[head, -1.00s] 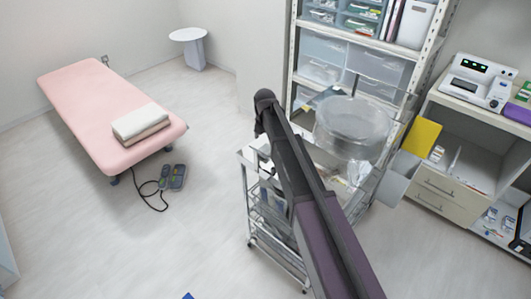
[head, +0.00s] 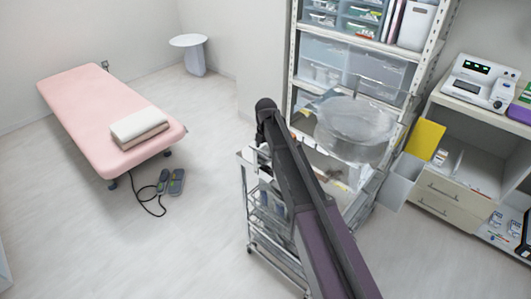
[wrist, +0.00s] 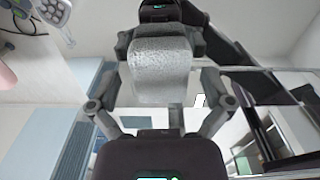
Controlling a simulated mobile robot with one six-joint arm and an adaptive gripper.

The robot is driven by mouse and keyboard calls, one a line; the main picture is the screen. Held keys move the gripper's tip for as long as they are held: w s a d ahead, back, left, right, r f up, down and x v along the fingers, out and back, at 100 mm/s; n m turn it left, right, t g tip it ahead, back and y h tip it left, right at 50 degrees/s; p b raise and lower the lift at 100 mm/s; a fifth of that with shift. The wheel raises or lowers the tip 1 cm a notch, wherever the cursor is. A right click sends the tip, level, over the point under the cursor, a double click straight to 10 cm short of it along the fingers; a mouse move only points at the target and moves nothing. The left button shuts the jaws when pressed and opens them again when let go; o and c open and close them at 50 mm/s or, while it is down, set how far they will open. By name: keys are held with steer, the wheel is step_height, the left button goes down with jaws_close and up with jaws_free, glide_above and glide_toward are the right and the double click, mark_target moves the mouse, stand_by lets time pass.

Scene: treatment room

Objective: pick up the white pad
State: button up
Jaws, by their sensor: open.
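A pale, rough-textured piece that looks like the white pad (wrist: 160,72) shows in the wrist view, between the fingers of my gripper (wrist: 160,50). The fingers stand apart on its left and right sides. I cannot tell whether either finger touches it. In the head view my dark arm crosses in front of the metal trolley (head: 250,200), and my gripper and the pad cannot be made out there.
A clear round container (head: 355,128) stands beyond my arm, before the shelf rack (head: 425,60). A drawer cabinet (head: 450,190) is on the right. A pink bed (head: 85,100) with folded towels (head: 138,124) is on the left.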

mark_target(266, 149)
steer(key=c, duration=0.8)
steer(key=shift+o, duration=0.2)
steer(key=shift+r, duration=0.2)
step_height(266, 149, up, 10)
steer(key=p, duration=1)
steer(key=shift+f, duration=0.2)
steer(key=shift+c, duration=1.2)
